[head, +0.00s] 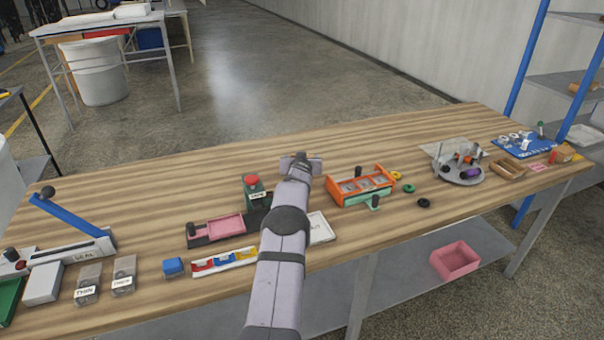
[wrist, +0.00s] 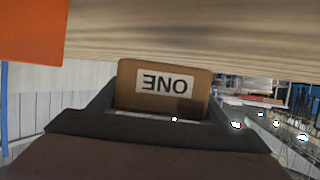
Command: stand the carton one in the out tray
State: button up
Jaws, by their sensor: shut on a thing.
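The carton (wrist: 135,75) is brown cardboard with a white label reading ONE, upside down in the wrist view. My gripper (wrist: 160,105) is shut on it, with a dark finger at each side. In the head view my gripper (head: 300,163) is over the middle of the bench, and my arm hides the carton there. No tray bears a label that I can read as out. A white flat tray-like thing (head: 321,229) with unreadable writing lies just right of my arm, partly hidden by it.
An orange frame (head: 361,186) stands right of my gripper. A dark box with a red button (head: 252,190) and a pink tray (head: 226,226) are to the left. The bench's back middle is clear.

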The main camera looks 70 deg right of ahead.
notch_tip(320, 180, down, 4)
jog(key=b, duration=0.4)
jog(key=shift+r, duration=0.15)
